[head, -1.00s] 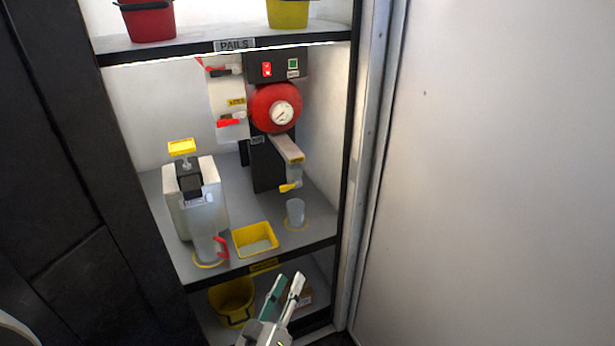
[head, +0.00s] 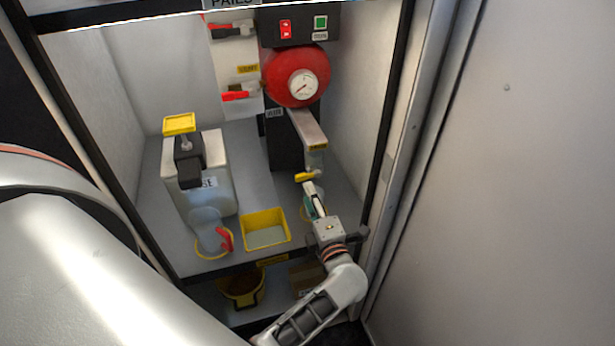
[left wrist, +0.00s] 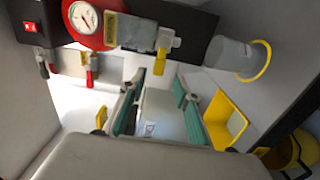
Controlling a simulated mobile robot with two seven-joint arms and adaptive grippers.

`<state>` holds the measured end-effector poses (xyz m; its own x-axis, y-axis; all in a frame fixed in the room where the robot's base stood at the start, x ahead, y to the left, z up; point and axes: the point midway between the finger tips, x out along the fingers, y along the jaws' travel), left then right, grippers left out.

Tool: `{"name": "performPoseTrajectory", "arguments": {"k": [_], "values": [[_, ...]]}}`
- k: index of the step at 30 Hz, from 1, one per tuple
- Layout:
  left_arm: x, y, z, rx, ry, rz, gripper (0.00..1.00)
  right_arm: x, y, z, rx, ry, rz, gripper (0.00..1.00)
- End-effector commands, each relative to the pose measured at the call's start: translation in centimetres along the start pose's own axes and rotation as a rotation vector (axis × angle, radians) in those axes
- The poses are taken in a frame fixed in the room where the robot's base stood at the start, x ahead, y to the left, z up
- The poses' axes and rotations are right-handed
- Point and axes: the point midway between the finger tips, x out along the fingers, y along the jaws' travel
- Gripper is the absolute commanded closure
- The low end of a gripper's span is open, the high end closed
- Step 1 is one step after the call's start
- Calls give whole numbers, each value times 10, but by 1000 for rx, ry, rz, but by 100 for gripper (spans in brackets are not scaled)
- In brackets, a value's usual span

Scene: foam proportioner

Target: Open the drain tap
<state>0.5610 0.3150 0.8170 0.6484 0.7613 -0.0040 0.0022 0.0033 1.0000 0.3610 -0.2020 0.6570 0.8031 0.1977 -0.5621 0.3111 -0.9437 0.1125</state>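A tap with a yellow lever (head: 305,177) hangs at the end of the grey outlet arm (head: 308,128) below the red round housing (head: 297,78). The lever also shows in the left wrist view (left wrist: 161,62). My left gripper (head: 313,192) is just below the lever in the head view. In the left wrist view its two green-padded fingers (left wrist: 158,80) are apart and empty, and the lever appears ahead between their tips. Contact cannot be told. The clear cup (left wrist: 236,55) under the outlet is mostly hidden behind the gripper in the head view. My right gripper is not in view.
A red-handled valve (head: 236,96) and another above it are on the left panel. A white container (head: 210,170) with a yellow-topped pump, a clear jug (head: 208,232) and a yellow tray (head: 266,231) stand on the shelf. The cabinet's right post (head: 392,130) is close to my arm.

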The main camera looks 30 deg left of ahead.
Motion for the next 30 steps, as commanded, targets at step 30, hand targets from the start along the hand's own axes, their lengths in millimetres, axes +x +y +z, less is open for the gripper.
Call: {"name": "performPoseTrajectory", "arguments": {"k": [30], "values": [[67,2,0,1,-1,4,100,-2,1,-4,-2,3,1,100]]}}
